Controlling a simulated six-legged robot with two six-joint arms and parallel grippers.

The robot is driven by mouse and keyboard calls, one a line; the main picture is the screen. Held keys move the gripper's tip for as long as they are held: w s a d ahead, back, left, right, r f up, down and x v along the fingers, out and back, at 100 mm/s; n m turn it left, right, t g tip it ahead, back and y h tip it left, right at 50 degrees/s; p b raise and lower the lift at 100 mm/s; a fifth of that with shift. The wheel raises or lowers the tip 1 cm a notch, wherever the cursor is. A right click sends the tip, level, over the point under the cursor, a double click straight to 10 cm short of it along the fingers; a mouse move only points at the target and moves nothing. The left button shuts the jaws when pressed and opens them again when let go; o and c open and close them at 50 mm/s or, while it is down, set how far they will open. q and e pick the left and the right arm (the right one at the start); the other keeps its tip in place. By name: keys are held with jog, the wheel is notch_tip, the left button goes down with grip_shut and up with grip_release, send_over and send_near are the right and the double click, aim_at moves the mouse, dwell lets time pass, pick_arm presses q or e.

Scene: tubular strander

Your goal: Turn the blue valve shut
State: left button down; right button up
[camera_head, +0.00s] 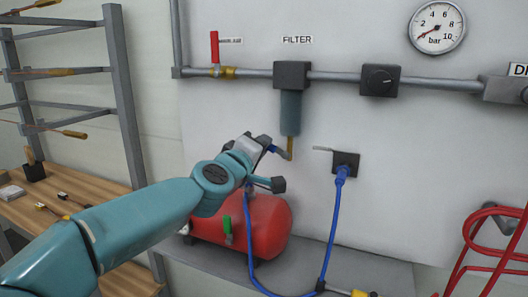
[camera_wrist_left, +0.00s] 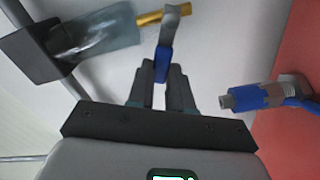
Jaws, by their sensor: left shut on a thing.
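The blue valve's handle (camera_wrist_left: 163,62) is between my left gripper's fingertips (camera_wrist_left: 162,72) in the left wrist view, and the gripper is shut on it. A grey metal end (camera_wrist_left: 170,28) of the handle meets the brass drain pipe (camera_wrist_left: 150,18) under the filter (camera_wrist_left: 95,38). In the head view, the blue handle (camera_head: 278,150) shows just past my left gripper (camera_head: 268,145), below the filter bowl (camera_head: 290,110) and its brass pipe (camera_head: 291,146). My gripper hides part of the handle there. My right gripper is in neither view.
A red tank (camera_head: 262,226) stands below my left gripper. A blue hose (camera_head: 332,225) hangs from a black wall outlet (camera_head: 345,162) at right. A blue coupling (camera_wrist_left: 250,96) is close to the right of the fingers. A red-handled valve (camera_head: 214,48) is on the pipe above.

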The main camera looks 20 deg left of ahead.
pick_arm(q)
jog(key=shift+a+f+n+b, duration=0.1)
jog(key=shift+f+n+b, duration=0.5)
jog(key=shift+n, duration=0.55)
jog(key=shift+a+f+n+b, duration=0.1)
jog(key=shift+f+n+b, duration=0.5)
jog(key=shift+n, duration=0.55)
jog(key=c, duration=1.1)
grip_release()
jog(key=shift+o, duration=0.4)
jog(key=shift+f, duration=0.1)
